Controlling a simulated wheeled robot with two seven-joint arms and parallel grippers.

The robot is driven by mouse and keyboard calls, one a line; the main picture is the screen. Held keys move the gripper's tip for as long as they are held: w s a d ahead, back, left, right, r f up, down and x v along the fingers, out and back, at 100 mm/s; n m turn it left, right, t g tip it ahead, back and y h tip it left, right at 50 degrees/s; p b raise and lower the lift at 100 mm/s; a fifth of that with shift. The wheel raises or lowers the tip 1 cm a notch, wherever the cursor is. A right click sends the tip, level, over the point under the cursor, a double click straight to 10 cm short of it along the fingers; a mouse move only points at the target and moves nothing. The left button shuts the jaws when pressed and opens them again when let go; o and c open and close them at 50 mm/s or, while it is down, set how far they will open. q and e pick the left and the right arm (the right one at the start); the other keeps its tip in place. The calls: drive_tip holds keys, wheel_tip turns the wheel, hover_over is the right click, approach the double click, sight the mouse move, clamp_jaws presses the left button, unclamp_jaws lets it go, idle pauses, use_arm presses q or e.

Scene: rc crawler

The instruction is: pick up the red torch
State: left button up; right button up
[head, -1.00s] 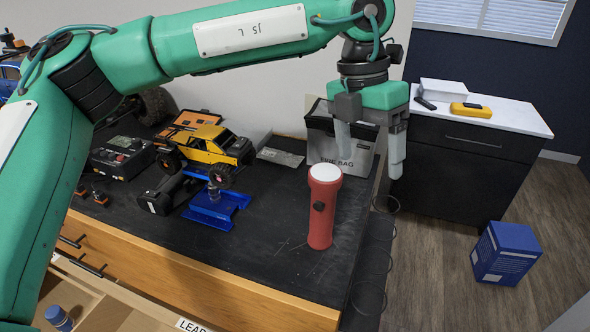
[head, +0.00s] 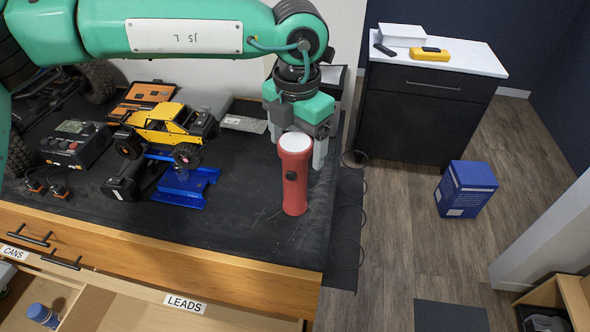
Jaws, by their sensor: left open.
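The red torch (head: 295,182) stands upright on the black bench top near its right end, with its pale round lens facing up. My left gripper (head: 303,150) points down just behind the torch in the head view. One finger shows to the right of the torch head; the other is mostly hidden behind it. The gripper is open and holds nothing that I can see. I cannot tell whether a finger touches the torch. My right gripper is not in view.
A yellow RC crawler (head: 165,125), a blue stand (head: 187,188), a black drill-like tool (head: 122,187) and a control box (head: 75,143) lie left of the torch. An open drawer (head: 130,300) is below. A blue box (head: 466,188) stands on the floor at right.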

sight(295, 178)
use_arm(q)
wheel_tip(295, 178, down, 3)
drive_tip(key=shift+a+f+p, duration=0.1)
drive_tip(key=shift+a+p, duration=0.05)
drive_tip(key=shift+p, duration=0.75)
drive_tip(key=shift+w+f, duration=0.1)
drive_tip(key=shift+f, duration=0.4)
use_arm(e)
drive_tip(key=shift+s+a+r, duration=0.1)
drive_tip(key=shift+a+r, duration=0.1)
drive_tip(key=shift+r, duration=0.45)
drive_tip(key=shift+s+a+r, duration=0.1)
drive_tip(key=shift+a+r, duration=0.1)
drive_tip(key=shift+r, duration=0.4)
use_arm(q)
drive_tip(key=c, duration=1.1)
drive_tip(key=shift+c, duration=0.2)
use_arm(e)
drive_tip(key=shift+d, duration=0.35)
use_arm(q)
drive_tip(key=shift+r, duration=0.15)
